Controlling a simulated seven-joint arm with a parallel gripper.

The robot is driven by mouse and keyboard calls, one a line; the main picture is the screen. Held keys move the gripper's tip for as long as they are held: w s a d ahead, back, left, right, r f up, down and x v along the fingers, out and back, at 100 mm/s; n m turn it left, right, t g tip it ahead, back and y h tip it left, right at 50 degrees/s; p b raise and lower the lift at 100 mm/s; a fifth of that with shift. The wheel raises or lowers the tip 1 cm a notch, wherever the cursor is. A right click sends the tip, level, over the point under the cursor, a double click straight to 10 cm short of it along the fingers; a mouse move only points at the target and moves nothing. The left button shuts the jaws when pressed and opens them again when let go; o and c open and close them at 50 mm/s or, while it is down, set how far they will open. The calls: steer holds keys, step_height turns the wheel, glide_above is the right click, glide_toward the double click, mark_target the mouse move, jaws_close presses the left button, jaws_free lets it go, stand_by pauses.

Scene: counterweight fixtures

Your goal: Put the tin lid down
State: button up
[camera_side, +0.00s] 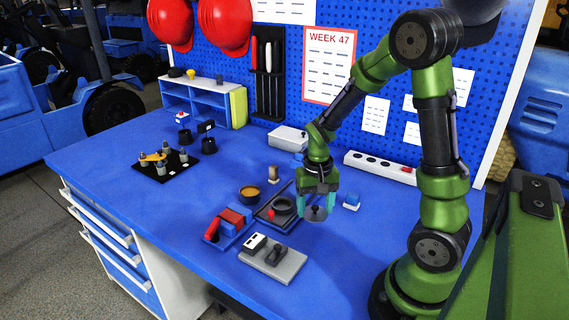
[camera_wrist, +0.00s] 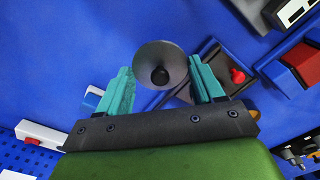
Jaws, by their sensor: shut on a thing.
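The tin lid (camera_side: 317,214) is a grey disc with a dark knob on top. My gripper (camera_side: 319,197) has teal fingers shut on the lid, which hangs above the blue bench top. In the wrist view the lid (camera_wrist: 150,57) shows between and just beyond the two fingers of my gripper (camera_wrist: 163,88), its knob towards the camera. The lid partly hides this tray in the wrist view.
A tray of red and blue blocks (camera_side: 230,221) and a grey plate (camera_side: 285,268) with a white box lie nearer the front. A small blue-and-white block (camera_side: 351,201) is right of the lid. A power strip (camera_side: 380,166) lies behind.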

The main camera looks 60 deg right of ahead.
mark_target(314, 213)
steer(key=shift+f, duration=2.45)
steer(key=shift+f, duration=0.1)
steer(key=o, duration=0.7)
steer(key=shift+o, duration=0.2)
step_height(314, 213, up, 12)
steer(key=s+a+r+n+t+y, duration=0.1)
steer(key=s+a+r+n+t, duration=0.1)
steer(key=a+r, duration=0.4)
steer(key=s+a+r+n+t+y, duration=0.1)
steer(key=s+a+r+n+t, duration=0.2)
steer(key=a+r+t, duration=0.2)
steer(key=a+r, duration=0.1)
steer(key=a, duration=0.2)
steer(key=shift+a, duration=0.15)
steer(key=shift+w+r, duration=0.1)
